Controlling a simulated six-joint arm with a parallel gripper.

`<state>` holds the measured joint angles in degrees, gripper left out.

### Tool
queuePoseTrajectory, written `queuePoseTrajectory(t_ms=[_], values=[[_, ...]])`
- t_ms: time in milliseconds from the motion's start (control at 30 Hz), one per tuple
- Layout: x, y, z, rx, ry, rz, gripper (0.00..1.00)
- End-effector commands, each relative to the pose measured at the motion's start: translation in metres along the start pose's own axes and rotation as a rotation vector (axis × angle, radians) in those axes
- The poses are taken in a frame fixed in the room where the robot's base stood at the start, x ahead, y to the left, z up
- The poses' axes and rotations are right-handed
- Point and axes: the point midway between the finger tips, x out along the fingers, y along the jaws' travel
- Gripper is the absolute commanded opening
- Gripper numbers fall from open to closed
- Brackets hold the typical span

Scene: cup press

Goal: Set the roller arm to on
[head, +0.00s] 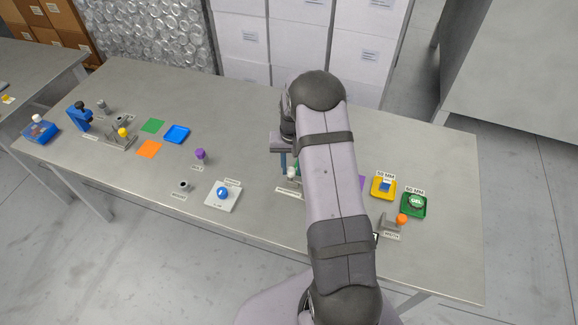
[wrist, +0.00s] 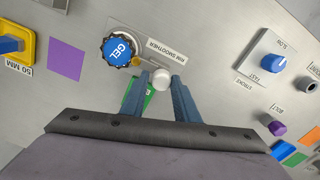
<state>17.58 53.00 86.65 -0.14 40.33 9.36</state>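A white round knob (wrist: 162,79) stands beside the "RIM SMOOTHER" label (wrist: 176,48) in the wrist view. It looks like the tip of the roller arm, but the arm's shaft is not clear. In the head view the white knob (head: 292,172) shows just left of my arm. My gripper (wrist: 161,77) is open, with one blue finger on each side of the knob and small gaps showing; contact cannot be told. A green patch (wrist: 133,98) lies partly behind the left finger. A dark-rimmed blue "GEL" disc (wrist: 118,50) sits left of the knob.
A white plate with a blue "STROKE" dial (head: 222,193) and a purple knob (head: 200,154) stand to the left. Yellow (head: 377,193) and green (head: 408,210) trays and an orange knob (head: 401,219) stand to the right. The grey table (head: 240,120) has clear room behind.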

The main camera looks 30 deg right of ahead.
Motion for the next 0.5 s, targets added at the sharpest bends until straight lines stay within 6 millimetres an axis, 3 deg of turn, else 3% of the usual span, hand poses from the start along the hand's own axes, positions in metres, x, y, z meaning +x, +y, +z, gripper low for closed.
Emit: queuePoseTrajectory(t_ms=[500], values=[[-0.0063, 0.0001, -0.0006, 0.002, 0.002, -0.001, 0.43]])
